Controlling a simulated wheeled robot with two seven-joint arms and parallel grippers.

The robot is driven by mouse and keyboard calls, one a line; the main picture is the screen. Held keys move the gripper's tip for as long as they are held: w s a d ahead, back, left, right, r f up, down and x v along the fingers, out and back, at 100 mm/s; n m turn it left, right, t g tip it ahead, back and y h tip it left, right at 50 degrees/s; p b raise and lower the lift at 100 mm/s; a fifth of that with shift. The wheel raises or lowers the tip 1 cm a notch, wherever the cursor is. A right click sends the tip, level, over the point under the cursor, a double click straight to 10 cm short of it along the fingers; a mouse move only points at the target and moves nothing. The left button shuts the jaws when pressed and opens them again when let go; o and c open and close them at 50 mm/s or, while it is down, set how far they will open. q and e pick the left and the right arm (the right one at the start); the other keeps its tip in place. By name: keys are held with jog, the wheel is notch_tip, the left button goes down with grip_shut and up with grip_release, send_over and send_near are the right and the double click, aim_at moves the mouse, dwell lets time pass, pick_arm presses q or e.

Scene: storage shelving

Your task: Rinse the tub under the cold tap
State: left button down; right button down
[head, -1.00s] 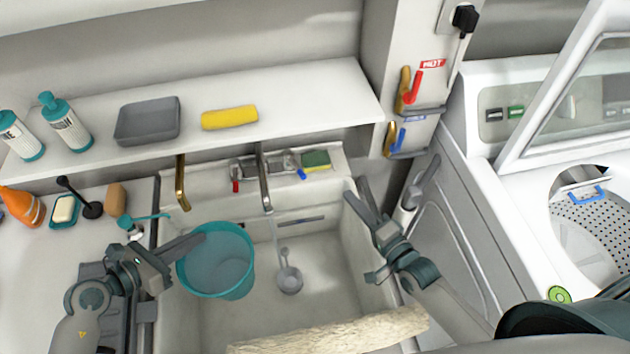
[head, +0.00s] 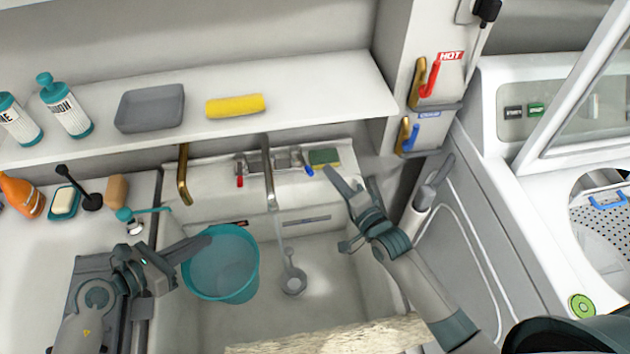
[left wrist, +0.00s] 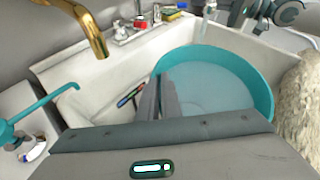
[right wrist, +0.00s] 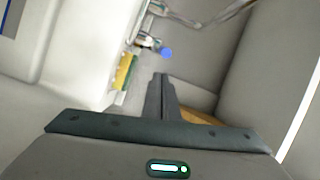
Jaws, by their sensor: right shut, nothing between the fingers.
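The teal tub (head: 238,288) is over the left part of the white sink, beside the stream. My left gripper (head: 207,241) is shut on its rim; the left wrist view shows the fingers at the tub wall (left wrist: 262,88). The tub's inside looks pale and watery. The silver spout (head: 268,180) stands between a red lever (head: 240,181) and a blue lever (head: 308,170). A thin pale stream (head: 280,228) drops from it to the right of the tub. My right gripper (head: 329,172) is shut and empty, its tips close to the blue lever (right wrist: 167,53). Contact is unclear.
A green and yellow sponge (head: 325,158) lies near my right fingertips. A brass spout (head: 184,180) hangs left of the silver one. HOT (head: 432,78) and blue (head: 412,135) wall valves are at right. A cream fluffy roll (head: 340,338) lies along the sink front.

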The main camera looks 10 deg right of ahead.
pick_arm(q)
jog(key=shift+f, duration=0.25)
pick_arm(e)
jog(key=shift+s+a+f, duration=0.15)
jog(key=shift+a, duration=0.85)
